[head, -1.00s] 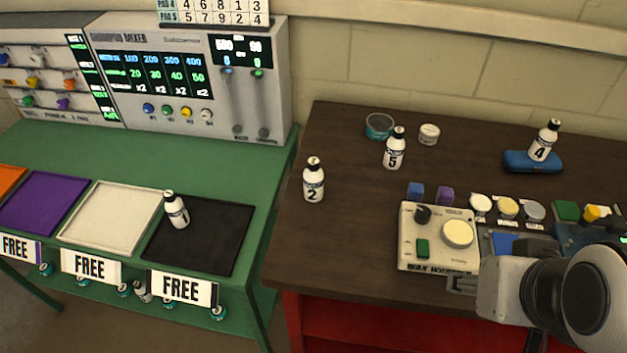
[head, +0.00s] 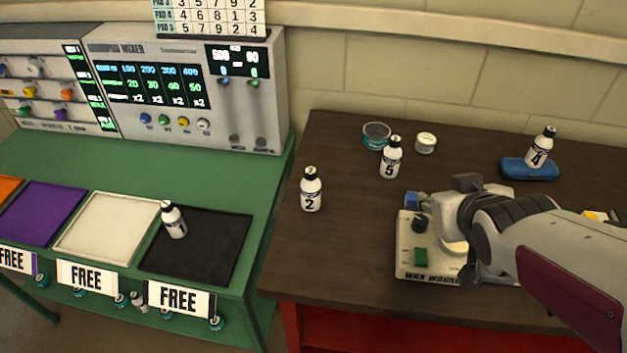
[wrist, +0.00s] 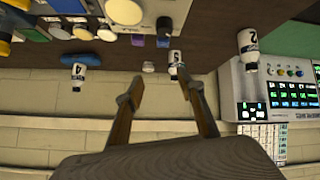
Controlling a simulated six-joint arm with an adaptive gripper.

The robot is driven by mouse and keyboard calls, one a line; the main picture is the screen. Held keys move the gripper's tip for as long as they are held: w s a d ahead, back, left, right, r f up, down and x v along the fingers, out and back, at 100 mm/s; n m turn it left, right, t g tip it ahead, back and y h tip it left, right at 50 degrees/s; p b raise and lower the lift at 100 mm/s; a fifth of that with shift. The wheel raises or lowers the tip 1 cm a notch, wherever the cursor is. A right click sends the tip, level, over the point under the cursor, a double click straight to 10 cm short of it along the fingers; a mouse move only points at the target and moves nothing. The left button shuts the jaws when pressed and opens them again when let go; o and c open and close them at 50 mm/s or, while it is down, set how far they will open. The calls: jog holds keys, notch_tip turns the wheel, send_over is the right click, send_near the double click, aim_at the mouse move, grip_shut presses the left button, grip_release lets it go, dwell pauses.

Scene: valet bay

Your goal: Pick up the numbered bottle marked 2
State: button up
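The bottle marked 2 (head: 311,190) is white with a black cap. It stands upright near the left edge of the dark wooden table (head: 345,255). In the wrist view, which is upside down, the bottle marked 2 (wrist: 248,50) is at the upper right. My gripper (wrist: 159,87) is open there, with nothing between its fingers and the bottle marked 2 beyond them to the right. In the head view my arm is over the wax warmer, right of bottle 2; the fingertips cannot be made out there.
Bottle 5 (head: 391,158) stands right of bottle 2, near a round tin (head: 376,135) and a white jar (head: 426,143). Bottle 4 (head: 541,147) stands on a blue case (head: 528,170). Bottle 1 (head: 173,221) is on a black tray (head: 215,250). The wax warmer (head: 412,272) is nearer the front.

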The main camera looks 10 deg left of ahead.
jog(key=w+a+f+n+y, duration=0.2)
jog(key=w+a, duration=0.2)
jog(key=n+y, duration=0.3)
jog(key=y, duration=0.4)
send_near(314, 177)
notch_tip(314, 177, down, 3)
jog(key=w+a, duration=0.2)
jog(key=shift+a+r+n+t+y, duration=0.15)
jog(key=shift+r+n+t+y, duration=0.15)
jog(key=shift+y, duration=0.1)
jog(key=shift+x, duration=1.3)
jog(key=shift+w, duration=0.1)
jog(key=shift+r+x, duration=0.2)
jog(key=shift+x, duration=2.35)
jog(key=shift+w, duration=0.1)
